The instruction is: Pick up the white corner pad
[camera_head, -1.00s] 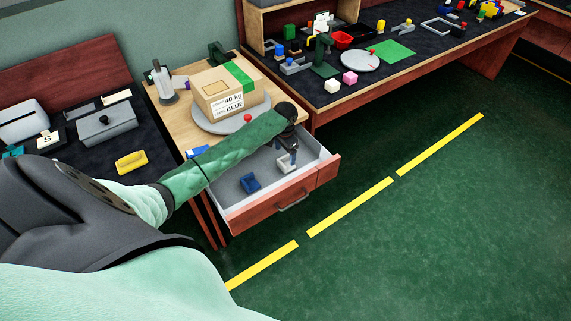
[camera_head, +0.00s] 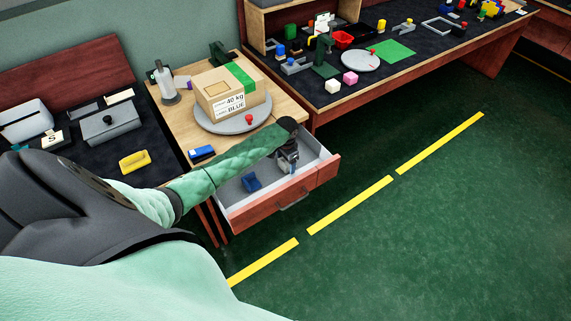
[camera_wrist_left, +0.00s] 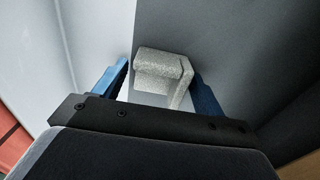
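The white corner pad (camera_wrist_left: 158,72) is a pale, speckled L-shaped block in the left wrist view. It lies in the open drawer (camera_head: 240,214). My left gripper (camera_head: 288,163) reaches down into the drawer and hides the pad in the head view. In the wrist view its two blue fingers (camera_wrist_left: 160,72) are apart, one on each side of the pad. The pad sits close to the right finger; a wider gap shows at the left finger. I cannot tell whether the right finger touches it. My right gripper is not in view.
A blue corner pad (camera_head: 251,182) lies in the drawer, left of my gripper. The drawer walls stand close around the gripper. Above, a cardboard box (camera_head: 232,95) rests on a round grey plate (camera_head: 203,121). A blue stapler-like item (camera_head: 202,152) lies at the table edge.

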